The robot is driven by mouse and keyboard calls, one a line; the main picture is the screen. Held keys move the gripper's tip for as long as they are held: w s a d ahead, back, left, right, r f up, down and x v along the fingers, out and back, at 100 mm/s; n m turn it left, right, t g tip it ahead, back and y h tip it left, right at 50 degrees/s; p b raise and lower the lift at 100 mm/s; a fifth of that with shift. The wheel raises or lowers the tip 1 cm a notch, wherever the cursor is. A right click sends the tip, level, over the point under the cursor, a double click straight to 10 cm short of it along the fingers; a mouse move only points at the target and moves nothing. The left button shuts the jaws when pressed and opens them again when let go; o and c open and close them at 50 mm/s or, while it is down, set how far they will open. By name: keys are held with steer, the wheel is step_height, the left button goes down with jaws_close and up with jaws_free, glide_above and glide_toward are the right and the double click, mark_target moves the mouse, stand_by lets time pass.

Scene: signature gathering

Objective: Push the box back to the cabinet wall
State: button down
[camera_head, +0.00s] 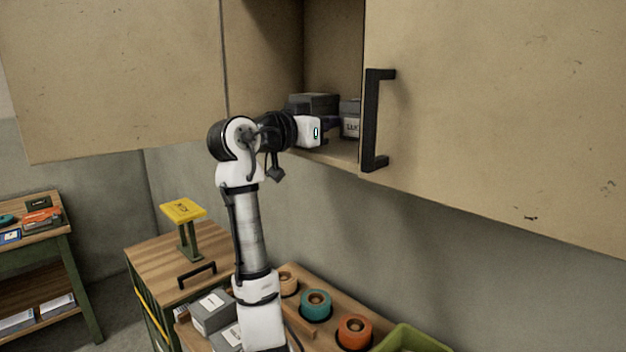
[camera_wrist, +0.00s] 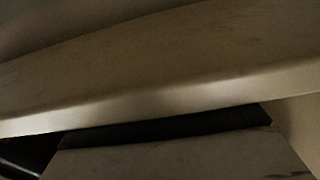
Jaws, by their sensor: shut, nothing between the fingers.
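The cabinet (camera_head: 334,38) is open at its middle bay. A dark grey box (camera_head: 314,101) stands on the shelf inside, at the left. A second grey box with a white label (camera_head: 351,124) stands to its right. My gripper (camera_head: 329,128) reaches into the bay at shelf height, in front of the boxes. Its fingers are shut and empty, and mostly hidden by its white body. I cannot tell whether they touch a box. The wrist view is dark and close, with a pale long edge (camera_wrist: 150,103) crossing it and a dark strip below; I cannot name these surfaces surely.
A cabinet door with a black handle (camera_head: 376,120) borders the bay on the right. Below are a wooden bench with tape rolls (camera_head: 316,304), grey boxes (camera_head: 211,312) and a green bin (camera_head: 412,339). A yellow-topped stand (camera_head: 183,211) is left of my arm.

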steer(key=shift+w+d, duration=0.1)
stand_by(0.3)
steer(key=shift+x, duration=0.8)
steer(key=shift+b+v, duration=0.55)
steer(key=shift+v, duration=1.75)
